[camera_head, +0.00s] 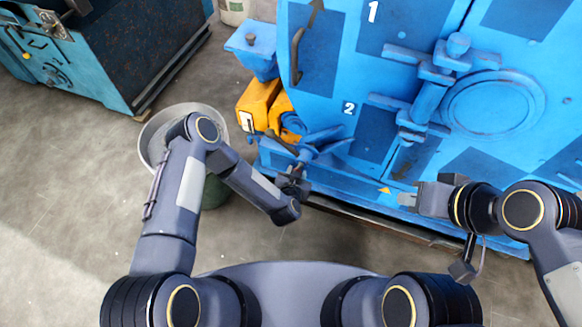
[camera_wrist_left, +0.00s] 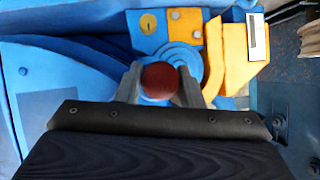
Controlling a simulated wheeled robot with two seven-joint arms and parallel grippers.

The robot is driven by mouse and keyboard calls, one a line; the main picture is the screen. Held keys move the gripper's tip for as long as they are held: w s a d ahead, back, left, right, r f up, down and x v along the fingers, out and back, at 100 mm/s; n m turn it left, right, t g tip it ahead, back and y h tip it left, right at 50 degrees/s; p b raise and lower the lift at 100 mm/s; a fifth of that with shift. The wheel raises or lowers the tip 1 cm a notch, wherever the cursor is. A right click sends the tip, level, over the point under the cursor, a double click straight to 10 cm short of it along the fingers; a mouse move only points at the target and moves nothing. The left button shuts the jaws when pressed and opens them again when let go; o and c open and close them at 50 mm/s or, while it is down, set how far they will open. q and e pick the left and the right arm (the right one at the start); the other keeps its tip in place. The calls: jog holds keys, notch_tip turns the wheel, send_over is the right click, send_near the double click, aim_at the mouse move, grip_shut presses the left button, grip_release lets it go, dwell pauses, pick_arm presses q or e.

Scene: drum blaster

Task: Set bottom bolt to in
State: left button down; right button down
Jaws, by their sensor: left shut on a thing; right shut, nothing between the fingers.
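My left gripper (camera_head: 297,172) is at the lower left of the blue machine (camera_head: 325,85), beside blue lever-like parts (camera_head: 322,139). In the left wrist view its two grey fingers (camera_wrist_left: 159,70) are shut on a dark red ball knob (camera_wrist_left: 158,84), one finger on each side. The knob is not clear in the head view. My right gripper (camera_head: 408,199) is shut and empty in front of the machine's lower edge. Blue latch hardware (camera_head: 412,121) stands right of the number 2. I cannot tell which part is the bottom bolt.
A yellow box-like part (camera_head: 260,102) is at the machine's left side; it also shows in the left wrist view (camera_wrist_left: 236,62). A grey round drum (camera_head: 160,125) stands behind my left arm. A teal cabinet (camera_head: 110,60) is at upper left. The floor at lower left is clear.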

pick_arm(q)
jog(key=shift+s+d+r+p, duration=0.2)
jog(key=shift+d+r+p, duration=0.1)
jog(key=shift+d+r, duration=0.55)
jog(key=c, duration=1)
grip_release()
jog(key=shift+f, duration=0.1)
jog(key=p+v, duration=0.1)
jog(key=v, duration=0.6)
jog(key=shift+s+a, duration=0.15)
jog(key=shift+s, duration=0.15)
